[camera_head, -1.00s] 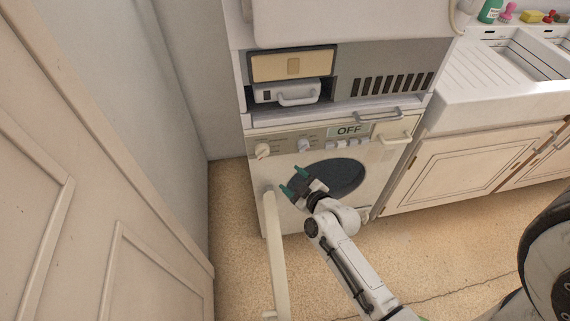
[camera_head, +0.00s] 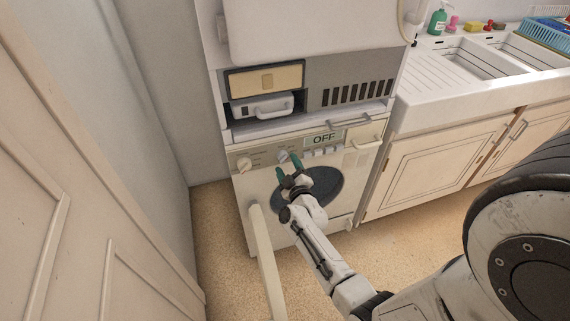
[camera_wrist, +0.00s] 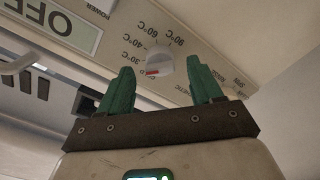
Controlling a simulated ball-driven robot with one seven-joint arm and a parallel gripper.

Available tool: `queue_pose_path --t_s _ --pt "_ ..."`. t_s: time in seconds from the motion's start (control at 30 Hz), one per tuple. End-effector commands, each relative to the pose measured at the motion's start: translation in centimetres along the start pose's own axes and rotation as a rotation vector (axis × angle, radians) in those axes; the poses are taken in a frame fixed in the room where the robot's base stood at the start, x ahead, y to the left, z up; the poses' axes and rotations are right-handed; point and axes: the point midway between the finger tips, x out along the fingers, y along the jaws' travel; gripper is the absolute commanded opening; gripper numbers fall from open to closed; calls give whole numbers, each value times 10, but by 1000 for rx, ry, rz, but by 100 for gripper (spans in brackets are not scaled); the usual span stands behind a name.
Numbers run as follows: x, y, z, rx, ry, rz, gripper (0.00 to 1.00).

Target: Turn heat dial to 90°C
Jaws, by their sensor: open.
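The heat dial (camera_head: 283,156) is a small light knob on the washing machine's control panel, left of the display reading OFF (camera_head: 323,140). In the wrist view the dial (camera_wrist: 160,64) has a red mark at its lower left, on the 30°C side and away from the 90°C label (camera_wrist: 174,40). My gripper (camera_head: 287,166) has green fingers and is in front of the panel, just below the dial. In the wrist view my gripper (camera_wrist: 167,80) is open, with the dial beyond and between its fingertips. I cannot tell whether either finger touches it.
A second dial (camera_head: 244,165) is on the panel's left, and push buttons (camera_head: 325,152) are to the right. An open cream door panel (camera_head: 262,250) stands out at the machine's left. A shelf with a white case (camera_head: 262,106) is above. The sink cabinet (camera_head: 440,165) is to the right.

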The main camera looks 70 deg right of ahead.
Motion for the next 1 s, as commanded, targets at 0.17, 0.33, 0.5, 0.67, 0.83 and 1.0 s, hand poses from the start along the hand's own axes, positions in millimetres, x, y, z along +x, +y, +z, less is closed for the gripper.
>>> queue_pose_path --t_s 0.17,0.33,0.5,0.67,0.83,1.0 --pt "22 -1 1 1 0 1 65" --pt "28 -1 0 0 0 -1 65" --pt "29 0 0 0 0 -2 65" --pt "29 0 0 0 0 -1 57" --pt "29 0 0 0 0 -1 41" --pt "29 0 0 0 0 -1 25"
